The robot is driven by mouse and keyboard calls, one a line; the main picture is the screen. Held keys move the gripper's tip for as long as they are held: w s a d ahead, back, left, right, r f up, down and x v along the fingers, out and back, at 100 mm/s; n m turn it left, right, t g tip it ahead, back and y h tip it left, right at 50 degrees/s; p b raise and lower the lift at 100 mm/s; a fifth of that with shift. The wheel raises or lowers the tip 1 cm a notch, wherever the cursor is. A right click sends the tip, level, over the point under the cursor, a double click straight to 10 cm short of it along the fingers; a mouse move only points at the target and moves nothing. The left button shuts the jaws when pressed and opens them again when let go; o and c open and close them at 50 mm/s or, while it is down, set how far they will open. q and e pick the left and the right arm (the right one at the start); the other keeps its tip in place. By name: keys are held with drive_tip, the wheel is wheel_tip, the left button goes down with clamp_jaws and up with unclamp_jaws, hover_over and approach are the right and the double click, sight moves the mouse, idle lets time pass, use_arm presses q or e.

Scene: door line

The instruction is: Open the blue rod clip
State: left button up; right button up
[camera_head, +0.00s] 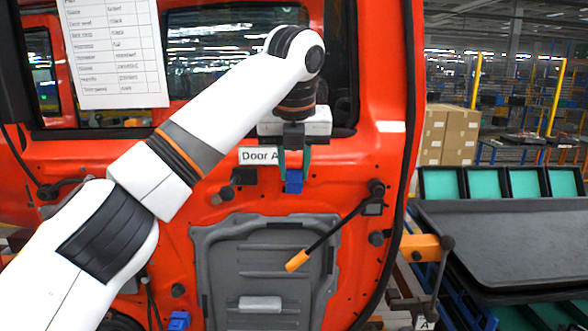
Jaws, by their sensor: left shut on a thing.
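The orange-red door panel (370,160) stands upright in front of me, with a "Door A" label (258,156) on it. My left gripper (294,172) comes down from above at the upper right of the door. Its thin fingers are shut on the blue rod clip (294,183), a small blue block against the door face. The fingers hide part of the clip, and I cannot tell whether it is open. A black rod with an orange handle (297,261) slants down and left from a mount at the right. My right gripper is not in view.
Another blue part (179,320) sits low on the door. A grey inner panel (262,265) lies below the clip. A paper list (112,50) hangs at the upper left. A dark table (500,240) with teal trays stands at the right, with cardboard boxes (450,135) behind.

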use_arm(q)
drive_tip(key=shift+w+r, duration=0.1)
drive_tip(key=shift+w, duration=0.05)
idle(0.5)
drive_tip(key=o, duration=1)
drive_tip(key=shift+g, duration=0.3)
